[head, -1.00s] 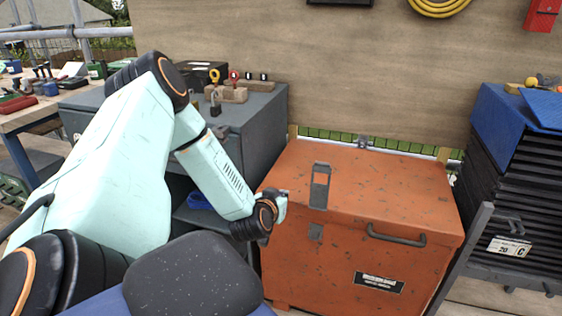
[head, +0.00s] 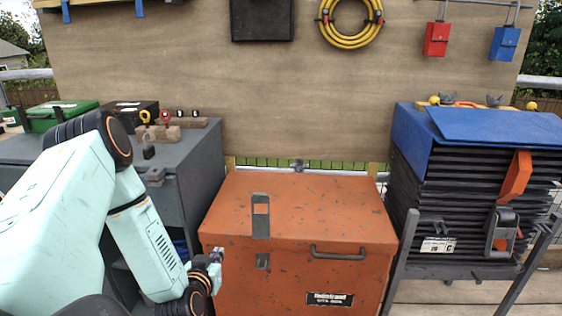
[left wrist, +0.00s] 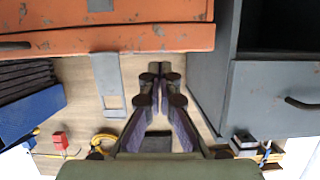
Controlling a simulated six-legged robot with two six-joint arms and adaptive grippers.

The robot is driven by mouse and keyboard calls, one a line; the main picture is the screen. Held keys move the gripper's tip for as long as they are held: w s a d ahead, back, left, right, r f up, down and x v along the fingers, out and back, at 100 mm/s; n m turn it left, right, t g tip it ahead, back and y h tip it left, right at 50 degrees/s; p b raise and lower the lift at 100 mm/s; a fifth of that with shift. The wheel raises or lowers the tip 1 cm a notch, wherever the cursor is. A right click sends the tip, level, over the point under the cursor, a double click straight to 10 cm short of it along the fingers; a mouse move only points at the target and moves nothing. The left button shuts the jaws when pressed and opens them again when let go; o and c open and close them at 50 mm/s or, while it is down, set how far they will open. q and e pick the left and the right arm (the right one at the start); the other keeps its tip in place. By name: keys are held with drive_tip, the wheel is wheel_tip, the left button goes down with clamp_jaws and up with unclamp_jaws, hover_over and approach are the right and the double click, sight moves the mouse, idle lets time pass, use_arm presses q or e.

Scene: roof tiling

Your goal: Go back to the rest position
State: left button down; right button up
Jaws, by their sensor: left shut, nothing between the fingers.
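My left arm comes in from the left in the head view, bent at the elbow with the forearm pointing down. My left gripper (head: 217,256) is at the front left corner of the orange chest (head: 350,215), small and partly hidden by its wrist. In the left wrist view its two fingers (left wrist: 156,75) meet at the tips, with nothing between them. The chest (left wrist: 180,38) also shows there, upside down. Its lid is down, and a grey hasp strap (head: 260,228) stands at its front edge. I cannot tell whether the gripper touches the chest. My right gripper is not in view.
A grey cabinet (head: 185,175) stands left of the chest, with padlocks and wooden blocks on top. A rack of dark stacked sheets (head: 450,210) with a blue cover (head: 500,125) stands to the right. A wooden board (head: 280,90) with a yellow hose (head: 352,40) is behind.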

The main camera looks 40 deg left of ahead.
use_arm(q)
drive_tip(key=shift+d, duration=0.1)
drive_tip(key=s+d+f+g+h, duration=0.3)
drive_tip(key=s+d+f, duration=0.1)
drive_tip(key=d, duration=0.4)
drive_tip(key=s+d+f+g+h, duration=0.3)
drive_tip(key=s+d+f+h, duration=0.1)
drive_tip(key=d, duration=0.4)
drive_tip(key=s+d+m+g+p, duration=0.1)
drive_tip(key=s+d+m+g, duration=0.2)
drive_tip(key=s+d, duration=0.2)
drive_tip(key=s+d+m+g+p, duration=0.1)
drive_tip(key=s+d, duration=0.4)
drive_tip(key=s, duration=0.5)
drive_tip(key=shift+s+f+m+g+p, duration=0.15)
drive_tip(key=shift+m+g+p, duration=0.2)
drive_tip(key=shift+m+g, duration=0.65)
